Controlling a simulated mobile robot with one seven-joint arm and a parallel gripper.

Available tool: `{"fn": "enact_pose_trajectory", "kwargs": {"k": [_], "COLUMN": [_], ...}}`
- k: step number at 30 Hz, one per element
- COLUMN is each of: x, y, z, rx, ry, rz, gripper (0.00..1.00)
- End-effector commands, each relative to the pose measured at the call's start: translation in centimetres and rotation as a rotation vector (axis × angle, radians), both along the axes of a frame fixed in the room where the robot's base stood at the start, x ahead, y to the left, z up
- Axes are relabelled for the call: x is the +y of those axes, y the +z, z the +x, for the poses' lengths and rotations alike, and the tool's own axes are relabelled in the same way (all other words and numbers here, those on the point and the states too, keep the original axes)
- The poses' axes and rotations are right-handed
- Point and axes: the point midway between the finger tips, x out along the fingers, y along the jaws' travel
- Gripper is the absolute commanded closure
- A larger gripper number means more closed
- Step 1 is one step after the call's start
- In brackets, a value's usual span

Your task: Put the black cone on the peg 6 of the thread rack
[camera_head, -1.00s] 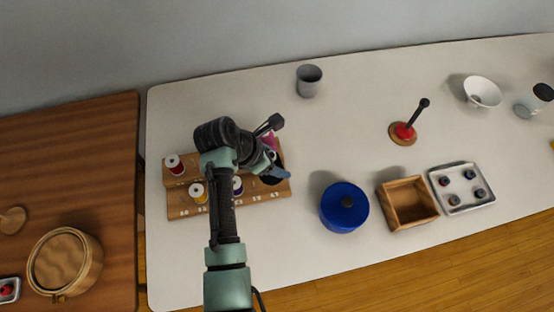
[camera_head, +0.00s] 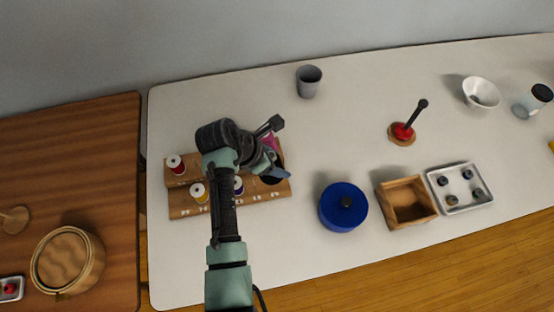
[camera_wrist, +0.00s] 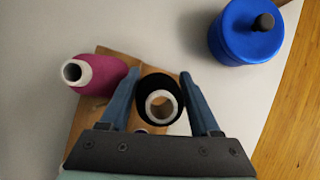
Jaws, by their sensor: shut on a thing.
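The black cone (camera_wrist: 161,86) is between the fingers of my gripper (camera_wrist: 162,95) in the wrist view, its pale core end facing the camera. My gripper is shut on it. In the head view my gripper (camera_head: 274,172) is over the right end of the wooden thread rack (camera_head: 180,206), and the arm hides much of the rack. A magenta cone (camera_wrist: 95,74) is beside the black cone on the rack. Red (camera_head: 176,164), yellow (camera_head: 199,192) and purple (camera_head: 238,185) spools stand on the rack's left and middle parts. Whether the black cone is around a peg is hidden.
A blue lidded pot (camera_head: 343,207) stands just right of the rack. Farther right are a wooden box (camera_head: 384,205) and a metal tray (camera_head: 432,188) with small items. A grey cup (camera_head: 308,81) stands behind. The table between rack and cup is clear.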

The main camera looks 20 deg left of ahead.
Motion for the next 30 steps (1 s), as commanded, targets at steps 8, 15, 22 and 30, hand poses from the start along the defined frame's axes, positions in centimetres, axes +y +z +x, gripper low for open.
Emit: {"fn": "enact_pose_trajectory", "kwargs": {"k": [8, 15, 22, 30], "x": [0.0, 0.0, 0.0, 0.0], "y": [-0.2, -0.9, -1.6, -2.4], "z": [0.0, 0.0, 0.0, 0.0], "rx": [-0.001, -0.001, -0.001, 0.000], "ry": [0.000, 0.000, 0.000, 0.000], "rz": [-0.001, -0.001, -0.001, 0.000], "gripper": [0.97, 0.97, 0.97, 0.97]}}
